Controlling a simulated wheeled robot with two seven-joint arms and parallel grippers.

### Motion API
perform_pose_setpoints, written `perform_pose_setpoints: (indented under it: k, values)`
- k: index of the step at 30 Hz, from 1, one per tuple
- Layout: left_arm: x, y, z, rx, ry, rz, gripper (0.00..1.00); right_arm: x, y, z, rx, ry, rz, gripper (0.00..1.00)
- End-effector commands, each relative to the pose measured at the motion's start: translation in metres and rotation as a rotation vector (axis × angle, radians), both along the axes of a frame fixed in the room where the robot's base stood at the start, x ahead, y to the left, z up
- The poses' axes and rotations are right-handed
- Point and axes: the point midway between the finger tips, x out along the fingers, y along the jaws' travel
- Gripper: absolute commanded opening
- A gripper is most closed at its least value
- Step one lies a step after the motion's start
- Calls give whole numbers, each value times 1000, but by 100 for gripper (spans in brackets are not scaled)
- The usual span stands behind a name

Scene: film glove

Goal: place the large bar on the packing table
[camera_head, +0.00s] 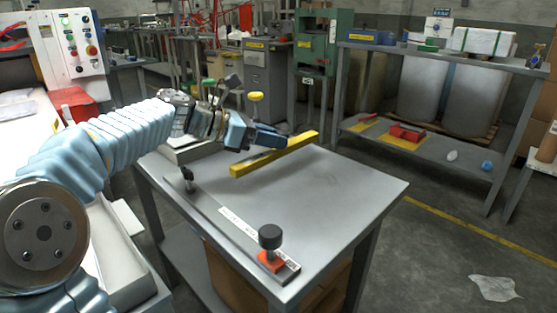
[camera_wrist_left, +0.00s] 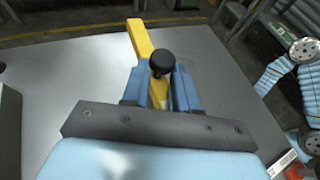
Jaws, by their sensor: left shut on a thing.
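The large bar is long and yellow, and in the head view (camera_head: 290,146) it lies slanted over the far part of the packing table (camera_head: 350,195). My left gripper (camera_head: 268,140) reaches it from the left and is shut on it. In the left wrist view the bar (camera_wrist_left: 141,42) runs away from between the blue fingers (camera_wrist_left: 160,90), with a round black knob in front of it. The fingers hide part of the bar. I cannot tell whether the bar touches the grey tabletop. My right gripper is not in view.
A grey metal strip (camera_head: 228,220) with a white label lies along the table's left edge. A black knob on a red base (camera_head: 270,240) stands at its near end. The middle and right of the tabletop are clear. A shelf bench (camera_head: 420,140) stands behind at right.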

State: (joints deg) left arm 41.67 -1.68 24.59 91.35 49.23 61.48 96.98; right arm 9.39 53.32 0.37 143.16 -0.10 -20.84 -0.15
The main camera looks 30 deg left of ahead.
Motion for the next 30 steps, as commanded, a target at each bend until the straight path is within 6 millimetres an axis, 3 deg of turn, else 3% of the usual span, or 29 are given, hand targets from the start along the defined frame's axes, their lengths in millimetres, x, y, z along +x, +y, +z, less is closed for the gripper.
perform_pose_setpoints:
  k: [7,12,21,22,27,30]
  values:
    - [11,-9,-17,-2,0,-1,0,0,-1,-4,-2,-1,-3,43]
    - [12,-9,-46,-1,2,1,0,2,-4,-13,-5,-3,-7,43]
    - [12,-9,-48,0,-1,0,0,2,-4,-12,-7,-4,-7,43]
    - [12,-9,-49,1,-1,0,30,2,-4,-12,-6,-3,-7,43]
    - [12,-9,-48,1,-1,0,54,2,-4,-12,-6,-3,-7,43]
    - [12,-9,-48,0,-1,0,54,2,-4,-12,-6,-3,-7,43]
